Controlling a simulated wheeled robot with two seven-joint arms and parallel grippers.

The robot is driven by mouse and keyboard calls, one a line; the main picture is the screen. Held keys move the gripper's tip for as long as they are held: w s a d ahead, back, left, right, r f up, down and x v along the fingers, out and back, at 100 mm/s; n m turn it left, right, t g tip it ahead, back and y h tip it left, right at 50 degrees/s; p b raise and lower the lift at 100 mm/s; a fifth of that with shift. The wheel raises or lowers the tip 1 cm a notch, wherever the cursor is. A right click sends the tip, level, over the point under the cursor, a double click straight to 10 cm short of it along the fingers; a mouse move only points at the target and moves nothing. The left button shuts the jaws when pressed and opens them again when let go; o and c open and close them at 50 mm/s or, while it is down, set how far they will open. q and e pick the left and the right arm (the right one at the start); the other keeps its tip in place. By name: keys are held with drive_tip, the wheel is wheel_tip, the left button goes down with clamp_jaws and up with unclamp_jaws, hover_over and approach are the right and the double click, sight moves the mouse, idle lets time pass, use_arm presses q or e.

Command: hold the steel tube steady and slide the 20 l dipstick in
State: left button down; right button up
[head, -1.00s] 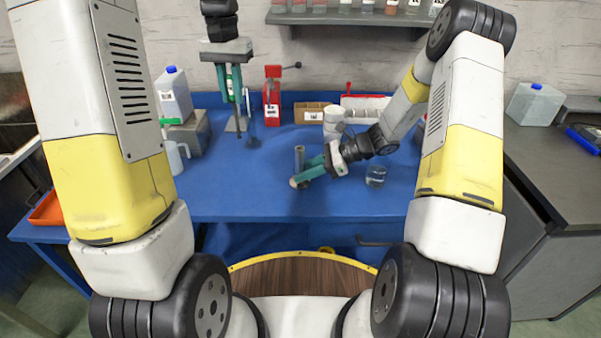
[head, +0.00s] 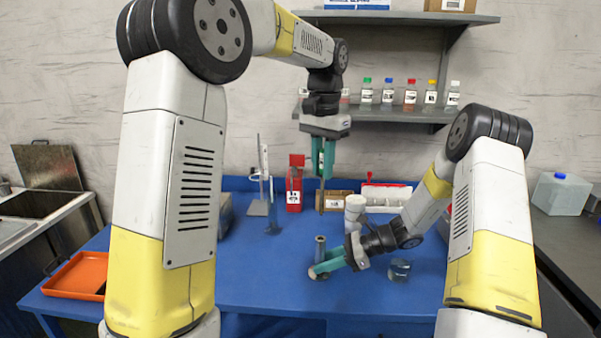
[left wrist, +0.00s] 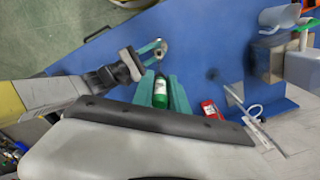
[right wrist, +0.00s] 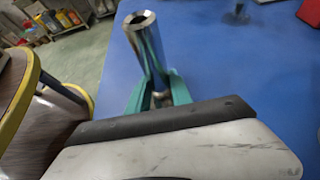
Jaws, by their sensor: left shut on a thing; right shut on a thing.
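The steel tube (head: 320,246) stands upright at the table's front middle. My right gripper (head: 322,269) is shut around its lower part. In the right wrist view the tube (right wrist: 149,45) shows its open, empty mouth. My left gripper (head: 322,172) is shut on the dipstick (head: 321,197) and points down. The dipstick's thin rod hangs upright, its lower end a little above the tube mouth in the head view. Whether it is exactly in line in depth I cannot tell.
A glass beaker (head: 399,270) stands right of the tube. A white container (head: 355,212), a cardboard box (head: 334,203) and a red object (head: 294,188) stand behind. An orange tray (head: 78,275) lies far left.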

sight(323, 187)
idle(0.3)
use_arm(q)
drive_tip(key=shift+f, duration=2.85)
wheel_tip(323, 187, down, 12)
drive_tip(key=shift+f, duration=0.2)
idle(3.8)
drive_tip(key=c, duration=1.2)
unclamp_jaws()
drive_tip(key=shift+c, duration=0.2)
